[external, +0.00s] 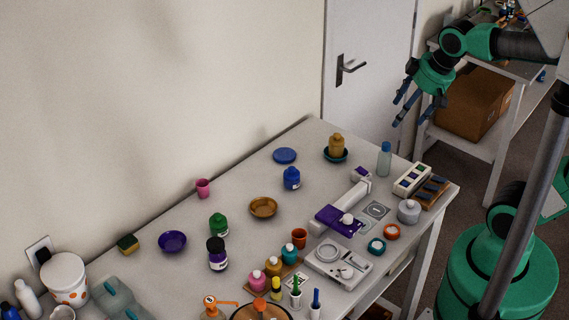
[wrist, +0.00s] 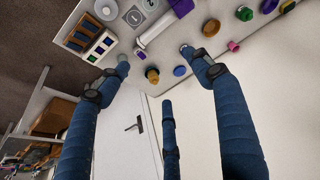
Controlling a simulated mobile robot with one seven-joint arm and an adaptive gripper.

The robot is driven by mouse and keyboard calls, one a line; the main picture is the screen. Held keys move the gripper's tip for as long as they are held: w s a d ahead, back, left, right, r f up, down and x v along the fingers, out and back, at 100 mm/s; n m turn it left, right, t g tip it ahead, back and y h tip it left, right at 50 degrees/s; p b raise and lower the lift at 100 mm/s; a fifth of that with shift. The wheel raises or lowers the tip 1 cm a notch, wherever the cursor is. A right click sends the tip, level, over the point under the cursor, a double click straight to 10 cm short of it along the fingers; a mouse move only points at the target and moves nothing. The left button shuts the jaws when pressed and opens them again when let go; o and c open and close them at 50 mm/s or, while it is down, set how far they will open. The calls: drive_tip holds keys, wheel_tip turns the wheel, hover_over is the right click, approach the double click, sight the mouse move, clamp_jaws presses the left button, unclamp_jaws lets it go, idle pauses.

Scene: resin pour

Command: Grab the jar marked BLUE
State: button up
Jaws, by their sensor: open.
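A blue jar (external: 291,179) stands upright on the white table in the external view, between a flat blue disc and a brown bowl. Its label is too small to read. In the wrist view I cannot make it out for sure; a finger covers part of that area. My gripper (external: 404,110) is open and empty, in the air beyond the table's far right corner, in front of the door and well apart from the jar. In the wrist view its blue fingers (wrist: 155,62) are spread wide with nothing between them.
Near the blue jar are the blue disc (external: 284,155), a yellow jar (external: 336,145) on a teal dish and the brown bowl (external: 263,207). A clear blue bottle (external: 384,159) stands near the right edge.

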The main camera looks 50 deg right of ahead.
drive_tip(key=w+f+n+g+p, duration=0.1)
drive_tip(key=w, duration=1)
drive_tip(key=n+g+p, duration=0.3)
drive_tip(key=g, duration=0.1)
hover_over(291, 168)
wheel_tip(291, 168, down, 24)
drive_tip(key=r, duration=0.1)
drive_tip(key=shift+f, duration=0.2)
drive_tip(key=shift+s+f, duration=0.1)
drive_tip(key=shift+f, duration=0.05)
drive_tip(key=shift+f+b, duration=0.3)
drive_tip(key=shift+f, duration=3.85)
drive_tip(key=shift+f, duration=0.1)
